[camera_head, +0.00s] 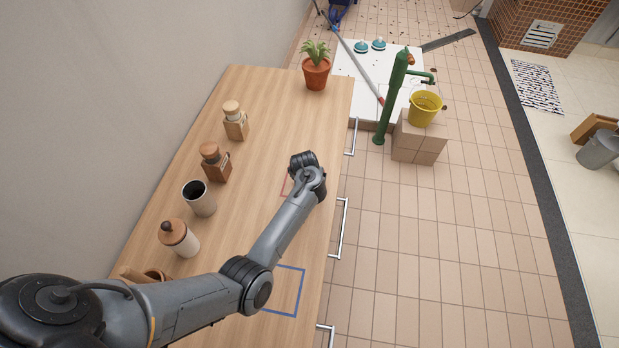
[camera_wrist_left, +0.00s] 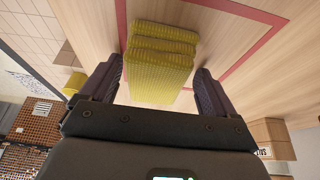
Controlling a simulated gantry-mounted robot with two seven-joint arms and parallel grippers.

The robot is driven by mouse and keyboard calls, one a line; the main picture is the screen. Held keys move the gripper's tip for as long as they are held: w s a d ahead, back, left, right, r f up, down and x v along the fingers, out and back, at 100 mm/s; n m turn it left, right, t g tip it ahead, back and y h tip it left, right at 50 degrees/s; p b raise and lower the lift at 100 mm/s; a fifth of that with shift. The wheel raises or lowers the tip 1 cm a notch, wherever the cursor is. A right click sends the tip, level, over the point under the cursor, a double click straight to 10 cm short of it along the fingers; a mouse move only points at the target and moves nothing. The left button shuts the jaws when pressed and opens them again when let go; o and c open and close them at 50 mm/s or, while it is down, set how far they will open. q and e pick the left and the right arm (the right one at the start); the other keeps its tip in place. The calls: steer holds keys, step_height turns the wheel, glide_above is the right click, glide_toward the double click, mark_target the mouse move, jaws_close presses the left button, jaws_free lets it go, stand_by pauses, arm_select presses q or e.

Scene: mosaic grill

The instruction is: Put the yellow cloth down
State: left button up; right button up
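The yellow cloth (camera_wrist_left: 160,65) shows in the left wrist view as a folded, ribbed stack. It lies inside a red square outline (camera_wrist_left: 247,52) on the wooden counter. The fingers of my left gripper (camera_wrist_left: 160,75) stand on either side of the cloth, spread apart, with narrow gaps showing beside it. Whether the cloth rests fully on the counter is hard to tell. In the head view my left wrist hides the cloth and the fingers, and only a bit of the red outline (camera_head: 285,183) shows. My right gripper is not in view.
Two wooden-topped grinders (camera_head: 235,121) (camera_head: 215,163), a dark-mouthed cup (camera_head: 199,198) and a lidded jar (camera_head: 179,238) line the wall side. A potted plant (camera_head: 316,70) stands at the far end. A blue square outline (camera_head: 301,290) marks bare counter nearer me.

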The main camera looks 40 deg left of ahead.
arm_select(q)
steer(key=shift+d, duration=0.25)
steer(key=shift+w, duration=0.1)
steer(key=shift+r, duration=0.3)
steer(key=p+v, duration=0.6)
steer(key=v, duration=0.6)
steer(key=s+d+r+m, duration=0.1)
steer(key=s+d, duration=0.3)
steer(key=s, duration=0.5)
steer(key=s+d+r+m+h, duration=0.1)
steer(key=s+d+m, duration=0.3)
steer(key=s, duration=0.5)
steer(key=s+d+r+m+h, duration=0.1)
steer(key=s+d, duration=0.4)
steer(key=s, duration=0.5)
steer(key=shift+r+m, duration=0.9)
steer(key=shift+r, duration=0.05)
steer(key=shift+d+r, duration=0.1)
